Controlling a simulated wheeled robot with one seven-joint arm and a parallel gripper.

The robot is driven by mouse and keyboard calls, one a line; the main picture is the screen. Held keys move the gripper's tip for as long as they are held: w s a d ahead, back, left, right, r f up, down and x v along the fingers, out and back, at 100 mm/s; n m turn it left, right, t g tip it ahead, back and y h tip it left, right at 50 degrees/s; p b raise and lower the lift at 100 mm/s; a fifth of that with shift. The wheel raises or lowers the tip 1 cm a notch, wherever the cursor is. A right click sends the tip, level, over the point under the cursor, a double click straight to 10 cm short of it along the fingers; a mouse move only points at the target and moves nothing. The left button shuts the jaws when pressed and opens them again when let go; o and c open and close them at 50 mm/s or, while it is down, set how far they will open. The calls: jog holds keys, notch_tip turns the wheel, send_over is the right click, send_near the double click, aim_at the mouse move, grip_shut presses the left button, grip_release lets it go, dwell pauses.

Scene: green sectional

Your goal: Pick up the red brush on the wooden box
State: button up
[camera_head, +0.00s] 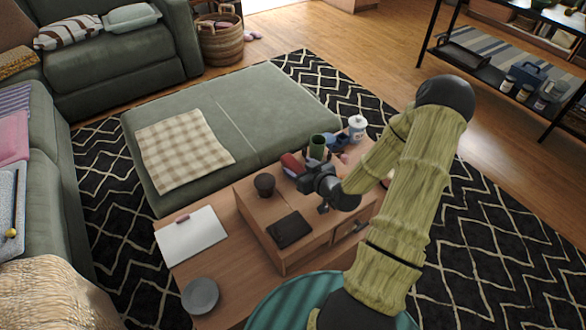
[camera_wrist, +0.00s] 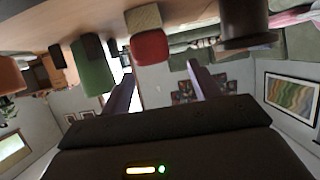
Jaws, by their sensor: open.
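The wooden box (camera_head: 290,257) stands on a wooden table in the middle of the head view. The red brush (camera_head: 291,163) lies at the box's far side, partly hidden by my gripper. In the wrist view, which looks upside down, the red brush (camera_wrist: 149,47) has a red end facing me and a beige part against the wooden surface. My gripper (camera_wrist: 163,76) is open and empty there, its two fingers apart, with the brush between their lines and in front of them. In the head view my gripper (camera_head: 305,182) is low over the box, close to the brush; exact contact is hidden.
A dark cup (camera_head: 264,184) and a black flat item (camera_head: 290,229) are on the box. A green cylinder (camera_head: 317,146) stands close by the brush, with a white bottle (camera_head: 357,128) farther right. A white pad (camera_head: 191,236) and grey bowl (camera_head: 201,295) lie left.

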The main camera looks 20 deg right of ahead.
aim_at(294, 164)
jog(key=x, duration=0.2)
jog(key=b+x, duration=0.1)
jog(key=x, duration=0.2)
jog(key=shift+d+f, duration=0.15)
jog(key=shift+f, duration=0.15)
jog(key=c, duration=1.1)
notch_tip(294, 164, up, 10)
jog(key=shift+r+p, duration=0.1)
jog(key=shift+p, duration=1.15)
